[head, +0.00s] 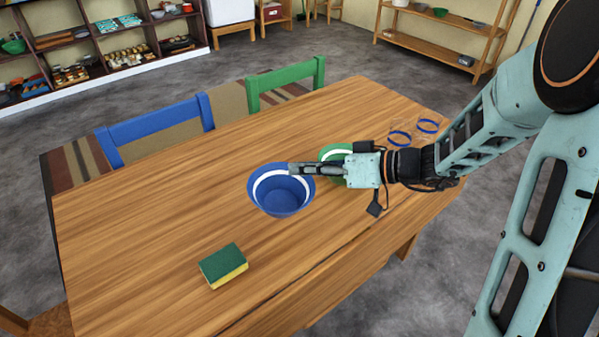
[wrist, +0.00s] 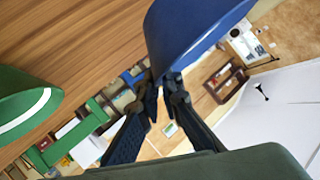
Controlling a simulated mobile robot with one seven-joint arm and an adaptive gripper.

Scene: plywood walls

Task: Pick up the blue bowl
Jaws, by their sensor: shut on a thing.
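The blue bowl (head: 280,199) with a white band inside is upright over the middle of the wooden table. My gripper (head: 294,168) reaches in from the right and is shut on the bowl's rim at its far right side. In the wrist view the bowl (wrist: 190,28) is at the top, its edge between the two fingertips (wrist: 162,84). I cannot tell whether the bowl touches the table.
A green bowl (head: 333,151) stands close behind my gripper, partly hidden by it. A green and yellow sponge (head: 223,266) lies at the table's front left. Two clear blue-ringed glasses (head: 399,138) stand at the right. Blue and green chairs line the far edge.

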